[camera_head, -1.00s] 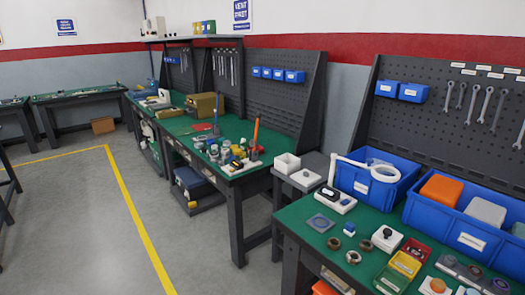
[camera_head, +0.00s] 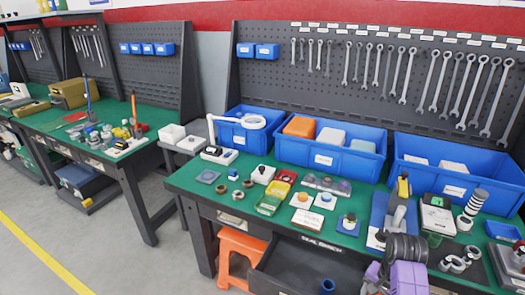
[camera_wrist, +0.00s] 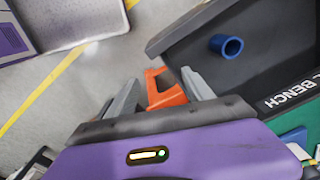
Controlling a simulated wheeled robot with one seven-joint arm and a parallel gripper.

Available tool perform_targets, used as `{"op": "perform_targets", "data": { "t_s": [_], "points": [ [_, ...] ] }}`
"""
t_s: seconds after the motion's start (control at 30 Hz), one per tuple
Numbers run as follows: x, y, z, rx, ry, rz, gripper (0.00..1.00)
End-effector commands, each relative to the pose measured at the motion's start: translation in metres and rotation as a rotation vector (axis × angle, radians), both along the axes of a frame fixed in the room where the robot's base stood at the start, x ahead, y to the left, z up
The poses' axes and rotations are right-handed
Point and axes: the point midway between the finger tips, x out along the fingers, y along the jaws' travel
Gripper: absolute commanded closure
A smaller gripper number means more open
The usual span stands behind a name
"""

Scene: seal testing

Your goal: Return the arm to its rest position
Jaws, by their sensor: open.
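My gripper (camera_wrist: 160,85) shows in the wrist view with its two grey fingers spread apart and nothing between them. It points down towards the floor in front of the bench. The orange stool (camera_wrist: 163,92) shows beyond the fingertips, lower down and apart from them. In the head view, purple and dark ribbed parts of my arm stand at the bottom right, in front of the seal bench (camera_head: 320,240). The fingers cannot be made out there.
An open dark drawer (camera_head: 300,268) juts out below the bench top and holds a blue cup (camera_wrist: 226,45). The orange stool also shows in the head view (camera_head: 240,245). Blue bins (camera_head: 325,160) and small parts crowd the bench. Clear floor lies to the left.

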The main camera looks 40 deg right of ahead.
Motion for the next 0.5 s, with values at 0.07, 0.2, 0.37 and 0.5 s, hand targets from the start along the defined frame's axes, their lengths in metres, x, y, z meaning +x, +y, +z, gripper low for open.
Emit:
{"op": "perform_targets", "data": {
  "t_s": [0.07,0.2,0.37,0.5],
  "points": [
    [0.005,-0.007,0.001,-0.028,-0.018,0.015,0.40],
    [0.014,-0.021,0.004,-0.091,-0.057,0.041,0.40],
    [0.031,-0.045,0.017,-0.203,-0.121,0.078,0.40],
    [0.044,-0.063,0.029,-0.323,-0.182,0.121,0.40]
  ]
}}
